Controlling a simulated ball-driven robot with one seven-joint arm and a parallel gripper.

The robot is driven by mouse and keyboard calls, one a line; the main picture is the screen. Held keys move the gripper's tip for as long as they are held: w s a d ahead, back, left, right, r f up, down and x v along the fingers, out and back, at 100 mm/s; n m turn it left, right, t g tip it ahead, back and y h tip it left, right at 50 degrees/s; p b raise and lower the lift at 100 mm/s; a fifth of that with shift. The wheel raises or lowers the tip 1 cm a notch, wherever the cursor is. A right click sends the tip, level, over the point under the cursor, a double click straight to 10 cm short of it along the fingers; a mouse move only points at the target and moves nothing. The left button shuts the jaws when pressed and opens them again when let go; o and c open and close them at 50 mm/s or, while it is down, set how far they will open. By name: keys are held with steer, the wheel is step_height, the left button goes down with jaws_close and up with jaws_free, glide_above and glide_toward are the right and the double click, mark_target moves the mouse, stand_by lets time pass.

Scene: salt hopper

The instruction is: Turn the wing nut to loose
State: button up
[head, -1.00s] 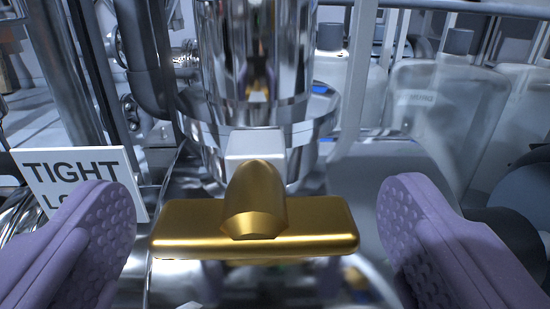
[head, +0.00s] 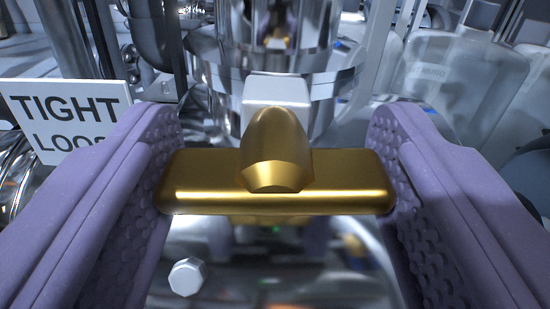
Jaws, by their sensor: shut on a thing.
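The brass wing nut (head: 277,201) is in the middle of the head view, its long bar lying level across the picture and its domed hub standing at the centre. My gripper (head: 275,185) has one purple padded finger at each end of the bar. The fingers are shut on the wing nut, pressing its two ends. A white sign (head: 68,120) at the left reads TIGHT, with a second word below it partly hidden by the left finger.
A shiny steel column (head: 275,60) with a pale block (head: 290,90) stands right behind the wing nut. A hex bolt head (head: 187,277) shows below on a reflective surface. Translucent containers (head: 440,80) stand at the back right, with pipes at the back left.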

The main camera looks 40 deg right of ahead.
steer(key=n, duration=0.3)
steer(key=shift+a+n, duration=0.1)
steer(key=shift+n, duration=0.3)
steer(key=n, duration=0.3)
steer(key=shift+f+n, duration=0.1)
steer(key=shift+n, duration=0.3)
steer(key=n, duration=1.2)
steer(key=shift+f+n, duration=0.1)
steer(key=shift+n, duration=0.2)
steer(key=n, duration=0.3)
steer(key=shift+f+n, duration=0.1)
steer(key=shift+n, duration=0.2)
steer(key=n, duration=0.3)
steer(key=shift+n, duration=2.2)
